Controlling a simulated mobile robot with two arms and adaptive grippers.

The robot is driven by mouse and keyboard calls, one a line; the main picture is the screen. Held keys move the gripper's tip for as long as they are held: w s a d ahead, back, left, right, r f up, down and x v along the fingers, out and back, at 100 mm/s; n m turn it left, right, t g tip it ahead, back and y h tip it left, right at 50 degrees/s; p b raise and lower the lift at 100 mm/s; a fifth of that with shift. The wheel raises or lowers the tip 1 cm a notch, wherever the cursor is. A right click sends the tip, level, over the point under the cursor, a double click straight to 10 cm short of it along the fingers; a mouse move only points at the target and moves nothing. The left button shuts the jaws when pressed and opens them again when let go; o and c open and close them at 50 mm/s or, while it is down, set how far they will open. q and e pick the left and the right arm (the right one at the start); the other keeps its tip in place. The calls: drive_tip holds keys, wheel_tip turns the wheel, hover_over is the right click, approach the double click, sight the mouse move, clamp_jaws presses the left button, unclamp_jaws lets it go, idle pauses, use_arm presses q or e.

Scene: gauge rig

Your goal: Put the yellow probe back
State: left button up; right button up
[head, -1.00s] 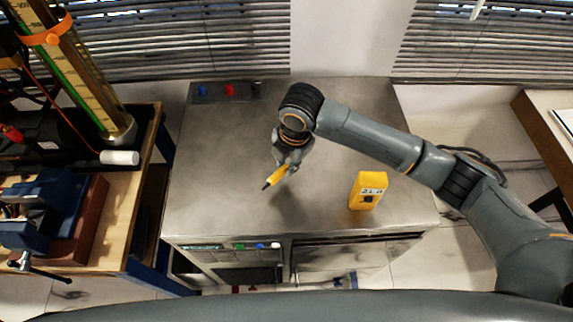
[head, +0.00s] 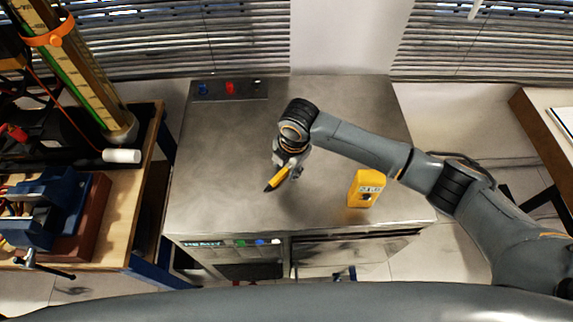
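The yellow probe (head: 278,179) is a short yellow stick with a dark tip. It is in my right gripper (head: 288,169), which is shut on it above the middle of the metal bench. The probe is tilted, with its dark tip pointing down and to the left. A yellow meter box (head: 366,188) with a small display stands upright on the bench, right of the gripper and apart from it. My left gripper is not in view.
The metal bench top (head: 225,150) is mostly clear. A wooden workbench (head: 113,237) with a blue vise (head: 48,210) stands at left. Window blinds are behind.

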drive_tip(key=shift+r, duration=0.1)
wheel_tip(320, 180, up, 12)
drive_tip(key=s+d+b, duration=0.1)
drive_tip(key=shift+s+d, duration=0.15)
idle(0.4)
drive_tip(key=shift+s, duration=0.1)
